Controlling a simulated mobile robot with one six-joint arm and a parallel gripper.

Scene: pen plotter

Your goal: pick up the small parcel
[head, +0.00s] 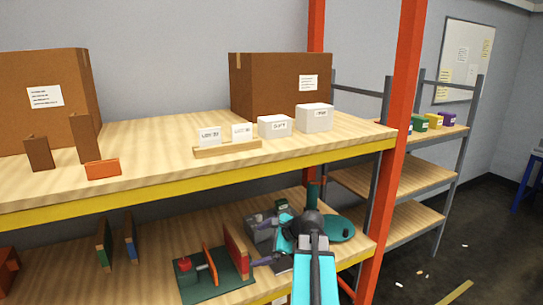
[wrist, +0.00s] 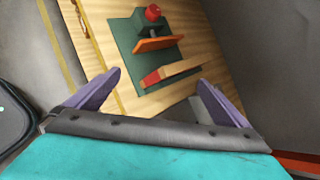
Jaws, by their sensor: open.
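I cannot tell for sure which thing is the small parcel. Two small white boxes with labels, a smaller one (head: 274,127) and a larger one (head: 314,118), stand at the right of the upper shelf. Two slim brown boxes, a short one (head: 39,153) and a taller one (head: 84,139), stand upright at its left. My gripper (head: 262,243) is low, over the lower shelf, well below all of these. In the wrist view my gripper (wrist: 159,78) has its purple fingers wide apart with nothing held between them.
Two large cartons, left (head: 50,105) and right (head: 275,88), stand at the back of the upper shelf (head: 150,130). A green board (head: 215,284) with red and orange parts lies on the lower shelf near my gripper. A red post (head: 393,150) stands at right.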

